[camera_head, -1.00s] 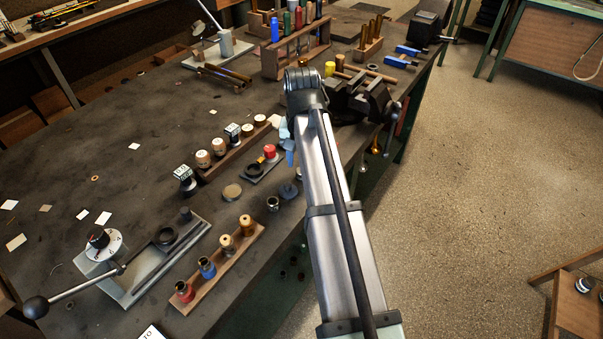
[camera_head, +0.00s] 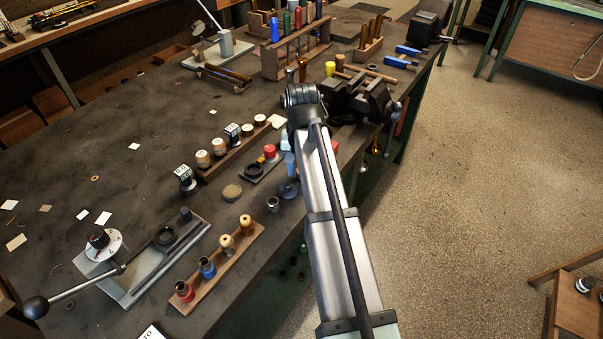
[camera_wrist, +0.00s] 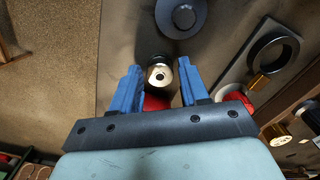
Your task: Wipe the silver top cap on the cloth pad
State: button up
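In the wrist view, my gripper (camera_wrist: 159,68) has its two blue fingers apart with nothing pinched between them. A small shiny silver round piece (camera_wrist: 159,76) with a dark centre shows in the gap, seemingly below the fingertips, with red beneath it. It looks like a silver cap, but I cannot be sure. In the head view my arm hides that spot; a blue part of my gripper (camera_head: 289,160) shows left of the arm. Another small silver cup-like piece (camera_head: 272,204) stands on the bench. A flat tan disc (camera_head: 232,192) may be the cloth pad; I cannot tell.
A dark grey disc with a raised centre (camera_wrist: 181,17) lies close to the fingers. A grey holder with a black ring (camera_wrist: 270,55) and a red cap (camera_wrist: 240,103) are at right. A wooden rack (camera_head: 222,270) and a vise (camera_head: 360,98) stand near the bench edge.

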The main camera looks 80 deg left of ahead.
jog(key=c, duration=0.8)
jog(key=shift+r, duration=0.15)
jog(key=shift+r, duration=3.8)
jog(key=s+a, duration=0.1)
jog(key=a, duration=0.7)
jog(key=s+a, duration=0.1)
jog(key=a, duration=0.7)
jog(key=s+a+f, duration=0.1)
jog(key=a, duration=0.7)
jog(key=shift+s+a, duration=0.35)
